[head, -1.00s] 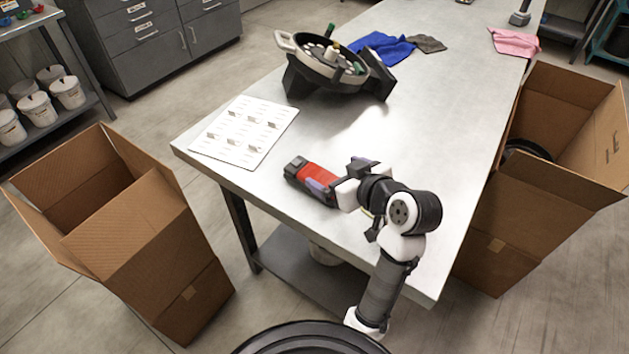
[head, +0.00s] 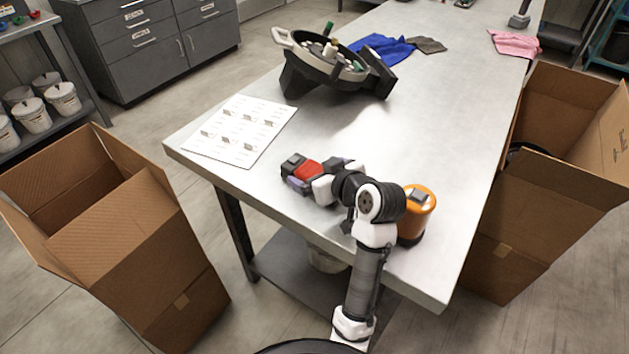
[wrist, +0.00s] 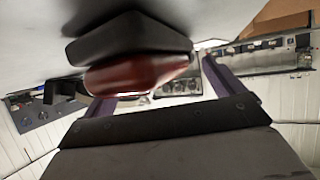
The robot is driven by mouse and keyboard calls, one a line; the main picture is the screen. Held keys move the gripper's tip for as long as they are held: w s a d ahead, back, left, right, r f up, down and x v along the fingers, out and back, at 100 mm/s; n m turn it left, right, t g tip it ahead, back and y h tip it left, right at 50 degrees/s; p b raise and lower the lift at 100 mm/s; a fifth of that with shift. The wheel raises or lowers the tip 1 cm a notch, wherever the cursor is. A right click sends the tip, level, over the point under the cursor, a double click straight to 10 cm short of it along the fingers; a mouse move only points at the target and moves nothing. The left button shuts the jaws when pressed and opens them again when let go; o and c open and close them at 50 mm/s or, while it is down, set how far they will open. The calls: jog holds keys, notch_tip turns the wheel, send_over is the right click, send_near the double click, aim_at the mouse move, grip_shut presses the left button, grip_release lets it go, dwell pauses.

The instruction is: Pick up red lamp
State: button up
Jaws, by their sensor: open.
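The red lamp (head: 309,169) has a red body and a dark end piece. It lies on the near left part of the metal table (head: 440,150), partly hidden by my gripper in the head view. In the wrist view the lamp (wrist: 140,75) shows blurred, red with a black part, just beyond the palm. My gripper (head: 307,180) is open at the lamp. In the wrist view one purple finger is at the lamp's left and one at its right. I cannot tell whether they touch it.
An orange-and-black canister (head: 417,214) stands on the table right beside my arm. A white instruction sheet (head: 240,131) lies to the left, and a round seed meter (head: 330,65) stands behind. Open cardboard boxes flank the table at left (head: 135,245) and right (head: 490,255).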

jog(key=shift+s, duration=0.1)
jog(key=c, duration=1.4)
jog(key=shift+o, duration=0.2)
